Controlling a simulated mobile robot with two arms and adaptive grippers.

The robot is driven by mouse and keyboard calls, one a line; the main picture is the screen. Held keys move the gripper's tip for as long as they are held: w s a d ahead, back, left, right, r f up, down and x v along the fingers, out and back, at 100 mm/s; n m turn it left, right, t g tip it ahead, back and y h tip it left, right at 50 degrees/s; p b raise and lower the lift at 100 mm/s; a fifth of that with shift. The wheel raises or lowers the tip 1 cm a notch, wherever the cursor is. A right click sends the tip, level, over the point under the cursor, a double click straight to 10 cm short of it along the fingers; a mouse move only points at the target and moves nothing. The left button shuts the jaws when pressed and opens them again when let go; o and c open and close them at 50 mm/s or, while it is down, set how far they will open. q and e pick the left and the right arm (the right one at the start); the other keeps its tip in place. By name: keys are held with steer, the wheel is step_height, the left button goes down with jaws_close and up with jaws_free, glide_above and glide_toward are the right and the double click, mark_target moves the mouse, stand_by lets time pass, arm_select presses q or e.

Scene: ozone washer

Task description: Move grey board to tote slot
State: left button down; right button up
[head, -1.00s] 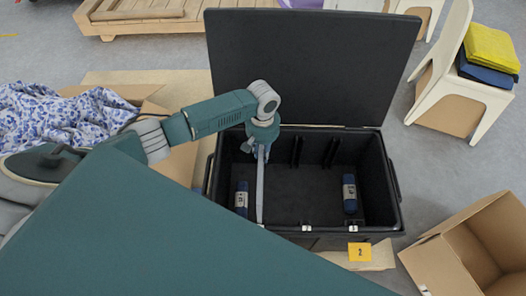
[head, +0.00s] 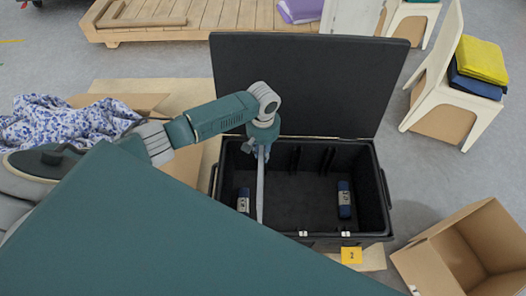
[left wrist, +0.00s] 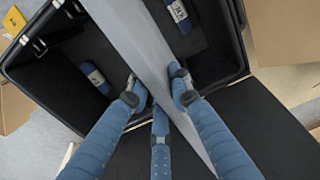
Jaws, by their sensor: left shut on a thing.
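The grey board (head: 260,190) shows nearly edge-on in the head view, upright inside the left part of the open black tote (head: 368,234). My left gripper (head: 262,151) is shut on its far end, near the tote's back wall. In the left wrist view the board (left wrist: 138,35) runs between the fingers of the gripper (left wrist: 157,92). Dark ribs (head: 296,157) that form slots stand on the tote's back wall, right of the board. Whether the board sits in a slot or touches the floor, I cannot tell. My right gripper is out of view.
A blue roll (head: 243,200) lies left of the board in the tote; another (head: 344,199) lies at the right. The tote's lid (head: 310,85) stands open behind. An open cardboard box (head: 465,250) is at right front, and a white chair (head: 440,95) stands at right.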

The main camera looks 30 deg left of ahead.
arm_select(q)
steer(key=shift+r, duration=0.4)
steer(key=w+d+b, duration=0.2)
steer(key=w+d, duration=0.1)
steer(key=d, duration=0.4)
steer(key=w+d+b, duration=0.3)
steer(key=w+d, duration=0.1)
steer(key=d, duration=0.4)
steer(key=shift+w, duration=0.15)
stand_by(0.7)
stand_by(0.3)
steer(key=shift+p, duration=0.35)
steer(key=shift+f, duration=0.1)
